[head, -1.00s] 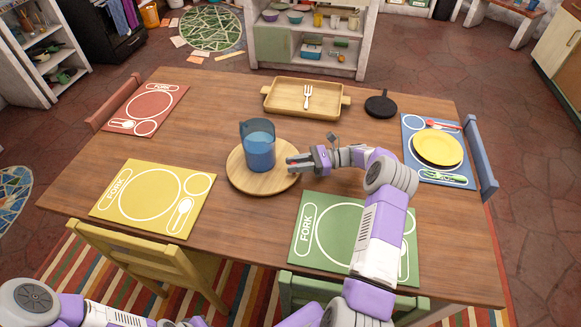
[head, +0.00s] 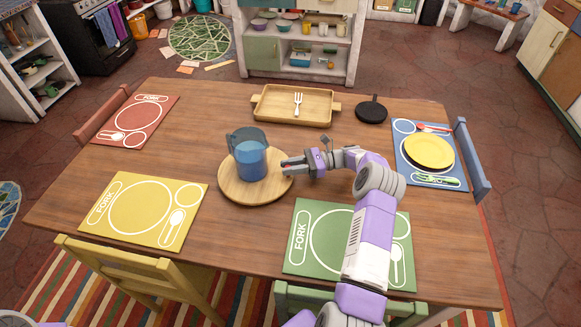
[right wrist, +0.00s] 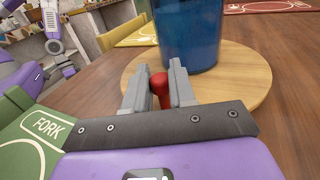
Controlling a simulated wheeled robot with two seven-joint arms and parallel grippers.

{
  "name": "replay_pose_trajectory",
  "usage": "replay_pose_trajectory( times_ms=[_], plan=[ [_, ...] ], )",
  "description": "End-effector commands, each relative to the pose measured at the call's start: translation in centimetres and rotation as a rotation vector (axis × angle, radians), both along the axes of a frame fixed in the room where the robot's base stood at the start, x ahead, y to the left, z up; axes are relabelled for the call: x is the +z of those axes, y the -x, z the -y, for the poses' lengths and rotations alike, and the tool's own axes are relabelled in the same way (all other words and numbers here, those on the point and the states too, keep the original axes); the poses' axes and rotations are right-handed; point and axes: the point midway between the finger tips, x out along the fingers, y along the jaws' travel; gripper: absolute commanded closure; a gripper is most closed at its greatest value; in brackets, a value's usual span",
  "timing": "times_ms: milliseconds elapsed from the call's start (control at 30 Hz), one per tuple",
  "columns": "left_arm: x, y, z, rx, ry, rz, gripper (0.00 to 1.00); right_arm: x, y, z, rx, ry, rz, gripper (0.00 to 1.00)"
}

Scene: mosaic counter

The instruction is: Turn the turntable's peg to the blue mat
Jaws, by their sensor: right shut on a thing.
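The round wooden turntable (head: 235,190) stands mid-table and bears a blue pitcher (head: 252,160). It also shows in the right wrist view (right wrist: 245,95). Its red peg (right wrist: 160,88) stands near the rim between the fingers of my right gripper (right wrist: 159,90), which is shut on it. In the head view the right gripper (head: 284,167) is at the turntable's right edge, and the peg is hardly visible. The blue mat (head: 401,140) lies at the table's right end, apart from the turntable, under a yellow plate (head: 428,152). My left gripper does not show.
A green mat (head: 300,255) lies under my right arm. Yellow (head: 112,215) and red (head: 150,105) mats are on the left. Bare wood separates the turntable and blue mat.

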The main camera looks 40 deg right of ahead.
Motion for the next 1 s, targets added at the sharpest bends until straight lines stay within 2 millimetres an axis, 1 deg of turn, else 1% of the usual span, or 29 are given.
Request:
replay_pose_trajectory(
  times_ms=[33, 133, 167, 200, 267, 300, 767, 867, 1000],
  plan=[
    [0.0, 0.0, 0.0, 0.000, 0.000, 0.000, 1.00, 0.2, -0.6, -0.8, 0.007, -0.010, 0.007, 1.00],
    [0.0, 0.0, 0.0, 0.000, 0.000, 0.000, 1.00, 0.2, -0.6, -0.8, 0.007, -0.010, 0.006, 1.00],
    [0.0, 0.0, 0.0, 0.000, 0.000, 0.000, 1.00, 0.2, -0.6, -0.8, 0.007, -0.011, 0.006, 0.72],
    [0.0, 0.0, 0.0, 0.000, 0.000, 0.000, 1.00, 0.2, -0.6, -0.8, 0.007, -0.010, 0.006, 0.66],
    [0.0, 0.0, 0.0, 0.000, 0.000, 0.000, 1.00, 0.2, -0.6, -0.8, 0.007, -0.010, 0.006, 0.57],
    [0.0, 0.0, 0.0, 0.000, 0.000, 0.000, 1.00, 0.2, -0.6, -0.8, 0.007, -0.010, 0.007, 0.55],
    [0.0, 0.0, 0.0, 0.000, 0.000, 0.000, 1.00, 0.3, -0.4, -0.4, 0.005, -0.006, 0.008, 0.55],
    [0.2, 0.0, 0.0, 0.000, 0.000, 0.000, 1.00, 0.2, 0.0, 0.6, 0.003, -0.005, 0.008, 0.55],
    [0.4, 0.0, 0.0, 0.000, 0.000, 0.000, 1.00, 0.1, 1.2, 2.9, 0.001, -0.004, 0.006, 0.55]
  ],
)
